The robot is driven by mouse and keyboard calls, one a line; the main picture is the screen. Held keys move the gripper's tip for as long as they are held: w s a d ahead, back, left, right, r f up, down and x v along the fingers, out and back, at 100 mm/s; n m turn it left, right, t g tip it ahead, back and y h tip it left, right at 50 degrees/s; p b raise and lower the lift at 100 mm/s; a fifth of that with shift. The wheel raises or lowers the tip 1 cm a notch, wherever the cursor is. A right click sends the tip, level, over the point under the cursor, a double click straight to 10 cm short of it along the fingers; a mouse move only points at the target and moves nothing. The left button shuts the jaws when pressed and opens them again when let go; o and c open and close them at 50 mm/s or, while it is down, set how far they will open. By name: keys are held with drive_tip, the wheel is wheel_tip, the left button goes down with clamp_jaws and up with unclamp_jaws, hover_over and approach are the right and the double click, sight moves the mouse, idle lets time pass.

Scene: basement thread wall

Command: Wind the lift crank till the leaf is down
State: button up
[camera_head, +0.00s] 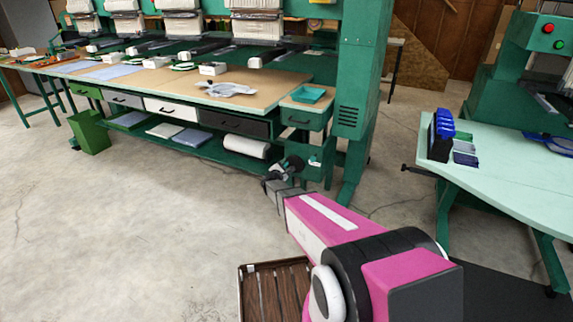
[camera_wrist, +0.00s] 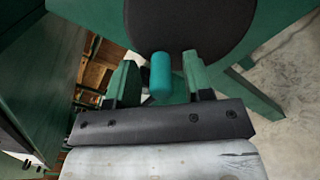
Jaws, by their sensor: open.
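The crank shows in the wrist view as a large dark round disc (camera_wrist: 185,22) with a short teal handle (camera_wrist: 160,82) standing out from it. My gripper (camera_wrist: 159,62) is open, its two green fingers on either side of the handle. Gaps show between the handle and each finger, and nothing is gripped. In the head view my gripper (camera_head: 290,166) is small and low in front of the green machine stand, and the crank there is too small to make out clearly. I cannot tell which surface is the leaf.
A long tan worktable (camera_head: 265,84) with drawers stands behind. A green bin (camera_head: 90,133) is at left. A mint table (camera_head: 500,175) with blue bins (camera_head: 440,135) is at right. A brown slatted crate (camera_head: 272,290) sits below my arm. Concrete floor is clear at left.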

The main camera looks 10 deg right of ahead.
sight(298, 171)
clamp_jaws()
drive_tip(key=f, duration=0.1)
drive_tip(key=s+d+f, duration=0.1)
drive_tip(key=f, duration=0.1)
drive_tip(key=shift+s+d+f, duration=0.25)
drive_tip(key=shift+d+f, duration=0.1)
drive_tip(key=shift+d, duration=0.05)
drive_tip(key=shift+s+d+r, duration=0.1)
drive_tip(key=shift+s+d, duration=0.55)
drive_tip(key=shift+d, duration=0.25)
drive_tip(key=shift+s+d+r, duration=0.1)
drive_tip(key=shift+s+d, duration=0.5)
drive_tip(key=shift+d, duration=0.25)
drive_tip(key=shift+w+f, duration=0.1)
unclamp_jaws()
drive_tip(key=shift+w, duration=0.1)
